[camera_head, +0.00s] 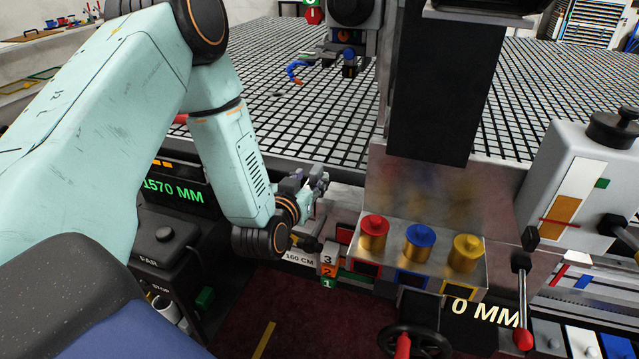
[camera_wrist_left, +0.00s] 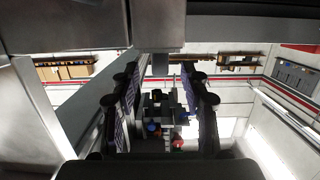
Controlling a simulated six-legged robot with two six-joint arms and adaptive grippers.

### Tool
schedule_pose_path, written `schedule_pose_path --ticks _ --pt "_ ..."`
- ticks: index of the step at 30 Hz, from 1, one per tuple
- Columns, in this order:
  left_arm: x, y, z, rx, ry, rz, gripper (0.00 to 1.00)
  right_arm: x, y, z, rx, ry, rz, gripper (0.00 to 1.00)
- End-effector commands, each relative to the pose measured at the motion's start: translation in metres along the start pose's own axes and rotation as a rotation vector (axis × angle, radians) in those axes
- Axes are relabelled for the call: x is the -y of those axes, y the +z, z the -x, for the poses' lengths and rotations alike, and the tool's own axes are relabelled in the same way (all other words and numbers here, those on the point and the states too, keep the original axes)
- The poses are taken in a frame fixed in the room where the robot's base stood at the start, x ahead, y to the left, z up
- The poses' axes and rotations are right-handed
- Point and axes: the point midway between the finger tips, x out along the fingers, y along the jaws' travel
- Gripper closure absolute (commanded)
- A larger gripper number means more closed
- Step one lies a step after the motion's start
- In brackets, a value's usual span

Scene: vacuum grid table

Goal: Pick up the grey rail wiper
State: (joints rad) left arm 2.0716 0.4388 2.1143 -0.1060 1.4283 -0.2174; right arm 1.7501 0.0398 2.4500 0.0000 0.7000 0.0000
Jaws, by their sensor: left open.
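I cannot pick out the grey rail wiper for certain in either view. My left gripper (camera_head: 316,183) is small in the head view, at the near edge of the grid table and left of the metal panel with coloured knobs. Its fingers point away from me toward the rail along that edge. In the left wrist view the gripper (camera_wrist_left: 165,105) has its two dark fingers wide apart. Nothing is held between them; a distant machine with blue and red parts shows through the gap. My right gripper is not in view.
The grid table (camera_head: 300,115) fills the back. The panel with red (camera_head: 375,235), blue (camera_head: 420,243) and yellow (camera_head: 466,252) knobs stands right of my left gripper. A dark upright column (camera_head: 445,90) rises behind it. A red-knobbed lever (camera_head: 523,300) stands at the right.

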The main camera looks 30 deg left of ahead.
Motion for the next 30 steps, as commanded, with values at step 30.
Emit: schedule_pose_path --ticks 30 --pt "-0.005 0.000 -0.050 0.001 0.003 -0.001 0.84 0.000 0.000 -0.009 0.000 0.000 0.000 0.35"
